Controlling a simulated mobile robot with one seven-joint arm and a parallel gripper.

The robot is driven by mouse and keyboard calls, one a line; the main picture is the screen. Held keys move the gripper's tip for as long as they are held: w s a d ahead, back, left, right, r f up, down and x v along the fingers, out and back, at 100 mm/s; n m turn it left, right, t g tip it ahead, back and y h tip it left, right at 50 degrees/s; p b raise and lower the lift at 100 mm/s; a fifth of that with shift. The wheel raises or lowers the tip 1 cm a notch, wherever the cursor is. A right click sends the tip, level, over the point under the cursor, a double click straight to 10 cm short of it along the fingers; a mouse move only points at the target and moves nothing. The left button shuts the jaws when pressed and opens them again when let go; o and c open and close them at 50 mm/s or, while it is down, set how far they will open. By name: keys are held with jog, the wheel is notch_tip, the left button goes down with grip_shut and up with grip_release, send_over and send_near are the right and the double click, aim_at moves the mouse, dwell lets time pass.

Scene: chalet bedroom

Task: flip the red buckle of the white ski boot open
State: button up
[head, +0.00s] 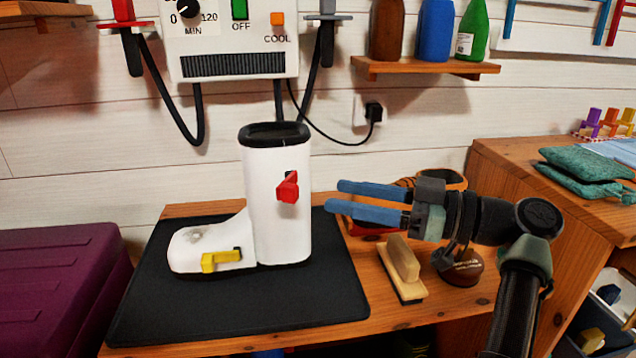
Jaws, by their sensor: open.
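A white ski boot (268,225) stands upright on a black mat (170,318), its toe to the left. The red buckle (288,188) is on the upper shaft and sticks out toward the camera. A yellow buckle (221,260) is low on the foot part. My gripper (334,197) is open and empty, to the right of the boot at about the height of the red buckle. Its two blue fingers point left at the shaft. There appears to be a gap between the fingertips and the red buckle.
A wooden brush (403,265) and a round brown tin (460,265) lie on the bench right of the mat, under my arm. A white control box (232,40) with hanging black hoses is on the wall above. A purple case (60,285) stands at left.

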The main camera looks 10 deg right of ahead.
jog(key=v, duration=0.6)
jog(key=shift+p, duration=0.4)
jog(key=shift+s+d, duration=0.1)
